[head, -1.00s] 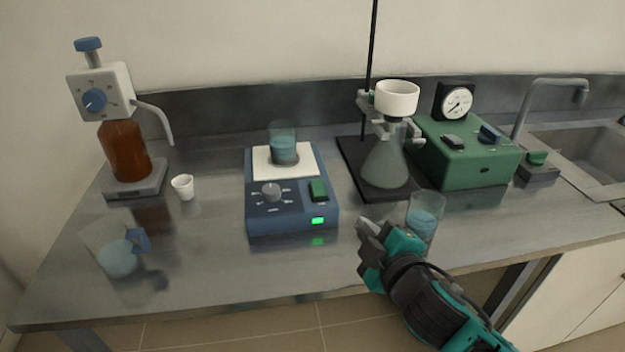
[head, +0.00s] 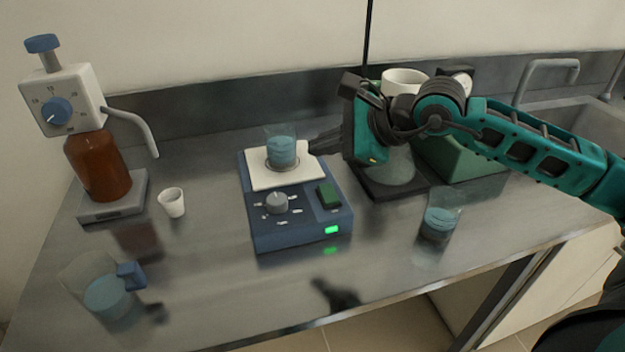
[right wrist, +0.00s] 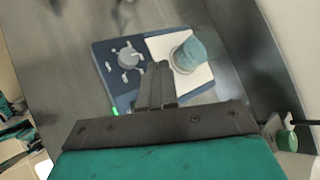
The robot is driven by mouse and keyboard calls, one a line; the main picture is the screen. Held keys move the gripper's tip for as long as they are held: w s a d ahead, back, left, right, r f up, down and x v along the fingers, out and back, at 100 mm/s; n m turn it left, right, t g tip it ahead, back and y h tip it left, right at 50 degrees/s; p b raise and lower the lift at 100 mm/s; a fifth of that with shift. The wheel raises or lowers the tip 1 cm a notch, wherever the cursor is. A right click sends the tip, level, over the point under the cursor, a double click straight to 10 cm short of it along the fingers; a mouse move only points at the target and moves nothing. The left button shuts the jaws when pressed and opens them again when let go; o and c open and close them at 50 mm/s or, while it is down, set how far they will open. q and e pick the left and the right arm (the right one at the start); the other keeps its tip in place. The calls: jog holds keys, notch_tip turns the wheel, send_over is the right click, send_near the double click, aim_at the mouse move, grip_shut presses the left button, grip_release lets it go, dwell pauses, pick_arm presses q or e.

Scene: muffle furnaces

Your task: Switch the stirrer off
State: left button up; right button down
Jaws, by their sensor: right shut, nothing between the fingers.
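The stirrer (head: 262,232) is a blue box with a white top plate (head: 265,180), a grey knob (head: 277,202), a dark green rocker switch (head: 328,196) and a lit green lamp (head: 331,230). A beaker of blue liquid (head: 281,152) stands on the plate. My right gripper (head: 316,146) is shut and empty, in the air by the stirrer's right side, apart from the switch. In the right wrist view, its fingers (right wrist: 157,82) point at the stirrer (right wrist: 106,68); the knob (right wrist: 128,56) and beaker (right wrist: 188,54) show, but the switch seems hidden behind the fingers. My left gripper is out of view.
A beaker (head: 440,222) stands to the stirrer's right, and a jug with a blue handle (head: 108,296) at front left. A small white cup (head: 172,203) and a brown dispenser bottle (head: 98,168) stand left. My right arm partly covers the filter flask and green box (head: 465,158).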

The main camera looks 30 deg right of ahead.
jog(key=d+h, duration=0.1)
jog(key=w+d+h, duration=0.1)
jog(key=d, duration=0.1)
jog(key=shift+r+n, duration=0.2)
jog(key=shift+n, duration=0.1)
jog(key=shift+f, duration=0.15)
